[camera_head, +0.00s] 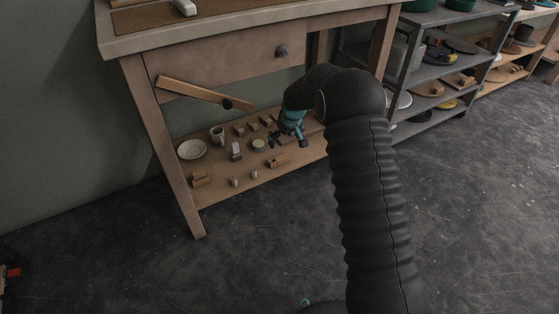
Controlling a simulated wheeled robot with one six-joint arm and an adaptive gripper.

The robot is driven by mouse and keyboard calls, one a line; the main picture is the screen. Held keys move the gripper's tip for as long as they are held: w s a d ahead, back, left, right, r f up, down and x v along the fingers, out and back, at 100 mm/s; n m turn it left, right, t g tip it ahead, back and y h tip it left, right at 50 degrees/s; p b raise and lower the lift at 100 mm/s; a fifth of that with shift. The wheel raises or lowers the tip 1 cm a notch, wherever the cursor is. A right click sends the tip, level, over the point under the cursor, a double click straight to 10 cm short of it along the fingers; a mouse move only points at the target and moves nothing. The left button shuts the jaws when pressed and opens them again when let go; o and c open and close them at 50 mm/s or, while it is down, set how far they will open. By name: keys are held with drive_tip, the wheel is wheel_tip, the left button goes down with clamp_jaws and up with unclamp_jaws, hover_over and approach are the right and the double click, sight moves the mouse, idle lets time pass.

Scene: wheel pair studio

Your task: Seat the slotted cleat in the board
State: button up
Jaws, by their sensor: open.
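My gripper (288,139), teal and dark, is open and reaches in over the low shelf of the wooden bench, at its right part. Small wooden blocks lie near it, among them a block (279,160) just below the fingers and a block (252,126) to their left. I cannot tell which small piece is the slotted cleat. A brown board (150,22) lies on the bench top at the upper left, cut by the picture edge, with a pale piece (186,7) on it. I cannot tell whether this is the board of the task.
The low shelf (215,190) also holds a white bowl (191,149), a mug (217,135) and several small pieces. A slanted wooden bar (205,93) crosses above it, and a bench leg (163,150) stands at left. A grey rack (425,72) stands at right.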

sight(279, 159)
drive_tip(key=b+x, duration=0.1)
drive_tip(key=x, duration=1.2)
drive_tip(key=shift+w+f, duration=0.15)
drive_tip(key=shift+f, duration=0.2)
drive_tip(key=c, duration=0.9)
drive_tip(key=shift+r, duration=0.5)
drive_tip(key=r, duration=0.2)
drive_tip(key=d+r, duration=0.1)
drive_tip(key=r, duration=0.1)
drive_tip(key=s+d+r, duration=0.3)
drive_tip(key=d+r, duration=0.3)
drive_tip(key=d, duration=0.4)
drive_tip(key=shift+d+p, duration=0.15)
drive_tip(key=shift+p, duration=0.2)
